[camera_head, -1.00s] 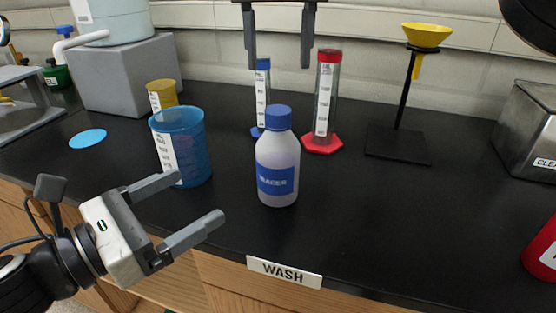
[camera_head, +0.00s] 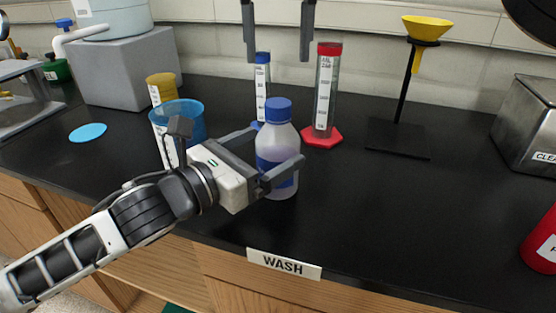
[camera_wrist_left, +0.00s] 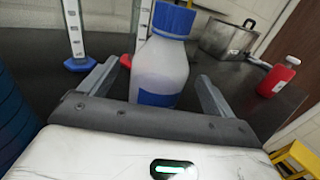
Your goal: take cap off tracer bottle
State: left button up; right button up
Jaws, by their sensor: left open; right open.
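The tracer bottle (camera_head: 277,150) stands upright on the black bench, a translucent bottle with a blue label and its blue cap (camera_head: 278,109) on top. My left gripper (camera_head: 278,150) is open, with one finger on either side of the bottle's body, below the cap. In the left wrist view the bottle (camera_wrist_left: 160,72) stands between the two spread fingers, with gaps showing beside it; its cap (camera_wrist_left: 173,20) is partly cut off at the top. My right gripper (camera_head: 279,55) is open and empty, above and behind the bottle at the top of the head view.
A blue beaker (camera_head: 188,118) stands left of the bottle, partly behind my left gripper. Blue-capped (camera_head: 262,85) and red-capped (camera_head: 325,90) cylinders stand behind it. A yellow funnel on a stand (camera_head: 427,30) is at the back right.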

pick_arm(q)
jog(key=shift+w+d, duration=0.5)
